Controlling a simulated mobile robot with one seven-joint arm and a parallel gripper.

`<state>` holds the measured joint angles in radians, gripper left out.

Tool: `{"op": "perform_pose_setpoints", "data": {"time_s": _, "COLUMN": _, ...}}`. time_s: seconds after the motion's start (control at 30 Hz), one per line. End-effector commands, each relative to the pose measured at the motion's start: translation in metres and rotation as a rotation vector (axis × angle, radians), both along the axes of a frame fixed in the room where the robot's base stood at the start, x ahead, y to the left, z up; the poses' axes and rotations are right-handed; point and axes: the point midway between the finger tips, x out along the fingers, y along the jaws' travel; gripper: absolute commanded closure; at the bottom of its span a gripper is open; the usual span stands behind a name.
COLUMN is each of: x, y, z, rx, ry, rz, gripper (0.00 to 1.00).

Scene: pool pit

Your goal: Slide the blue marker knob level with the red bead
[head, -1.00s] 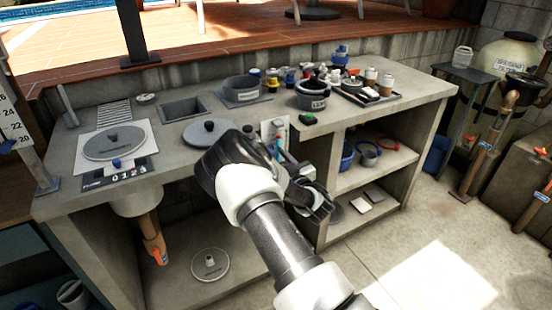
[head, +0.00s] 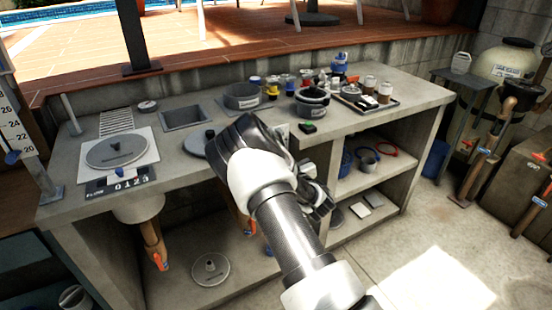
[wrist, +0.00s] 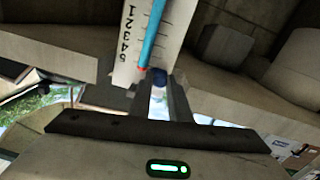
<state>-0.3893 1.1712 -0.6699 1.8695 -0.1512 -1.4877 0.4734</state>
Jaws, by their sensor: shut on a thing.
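In the wrist view a white scale plate (wrist: 129,52) with black numbers runs up from the jaws, with a bright blue tube (wrist: 154,33) along it. The red bead (wrist: 143,69) shows as a small reddish spot at the tube's lower end. The blue marker knob (wrist: 159,77) is dark blue, just right of the bead and slightly lower in the picture. My gripper (wrist: 160,88) is shut on the knob, one finger on each side. In the head view my arm hides the tube, bead and knob; only a pale corner of the plate (head: 283,131) shows.
The concrete counter (head: 345,113) holds a dark round pot (head: 311,103), a tray with jars (head: 366,101) and a grey round lid (head: 116,151). Open shelves (head: 375,180) lie below, right of my arm. Another numbered scale (head: 12,120) stands at the far left.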

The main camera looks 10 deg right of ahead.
Motion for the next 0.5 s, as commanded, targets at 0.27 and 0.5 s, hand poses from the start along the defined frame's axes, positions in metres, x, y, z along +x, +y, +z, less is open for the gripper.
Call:
{"op": "perform_pose_setpoints", "data": {"time_s": 0.27, "x": -0.0006, "y": 0.0002, "z": -0.0037, "rx": -0.001, "ry": 0.005, "rz": 0.0, "gripper": 0.71}}
{"op": "perform_pose_setpoints", "data": {"time_s": 0.5, "x": -0.0005, "y": 0.0003, "z": -0.0034, "rx": -0.001, "ry": 0.004, "rz": 0.0, "gripper": 0.64}}
